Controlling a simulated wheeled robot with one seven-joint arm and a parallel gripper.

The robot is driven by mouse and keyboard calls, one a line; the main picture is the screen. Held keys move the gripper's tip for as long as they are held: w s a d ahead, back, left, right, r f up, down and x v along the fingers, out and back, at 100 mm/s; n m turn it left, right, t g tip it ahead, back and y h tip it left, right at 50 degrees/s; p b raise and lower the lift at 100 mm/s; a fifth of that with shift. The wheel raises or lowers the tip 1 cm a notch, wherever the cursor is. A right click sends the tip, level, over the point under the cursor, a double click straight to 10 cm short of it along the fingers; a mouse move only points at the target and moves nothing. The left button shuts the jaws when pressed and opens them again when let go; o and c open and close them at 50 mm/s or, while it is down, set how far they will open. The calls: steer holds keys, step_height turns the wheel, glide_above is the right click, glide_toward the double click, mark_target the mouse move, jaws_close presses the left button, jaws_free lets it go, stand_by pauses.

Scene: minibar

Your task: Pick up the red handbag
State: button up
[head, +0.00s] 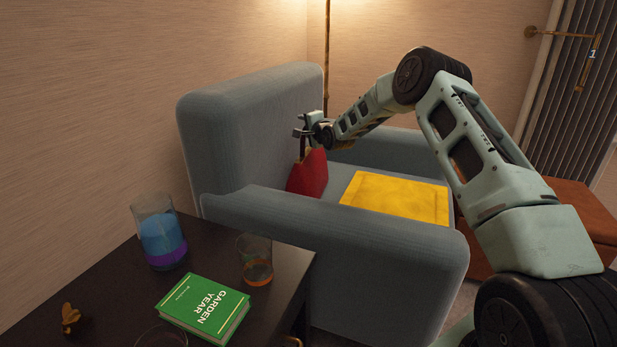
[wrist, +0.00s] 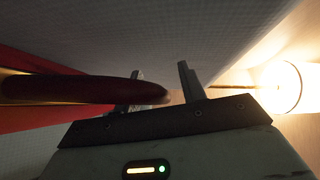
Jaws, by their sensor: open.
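The red handbag (head: 308,174) sits on the seat of the grey-blue armchair (head: 250,120), against its backrest. In the head view my gripper (head: 304,128) is at the top of the bag, by its handle. In the wrist view my gripper (wrist: 163,88) is open. The bag's dark red handle (wrist: 85,89) reaches in from the left and its end lies by the left finger, partly across it. I cannot tell whether the handle touches the finger. The red body of the bag (wrist: 20,62) shows at the left edge.
A yellow cushion (head: 395,198) lies on the seat beside the bag. The armrest (head: 340,225) stands in front. A dark table (head: 110,285) holds a green book (head: 203,308), a blue-and-purple glass (head: 160,235) and other glasses. A lit lamp (wrist: 278,87) is behind.

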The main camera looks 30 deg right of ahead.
jaws_close()
stand_by(1.4)
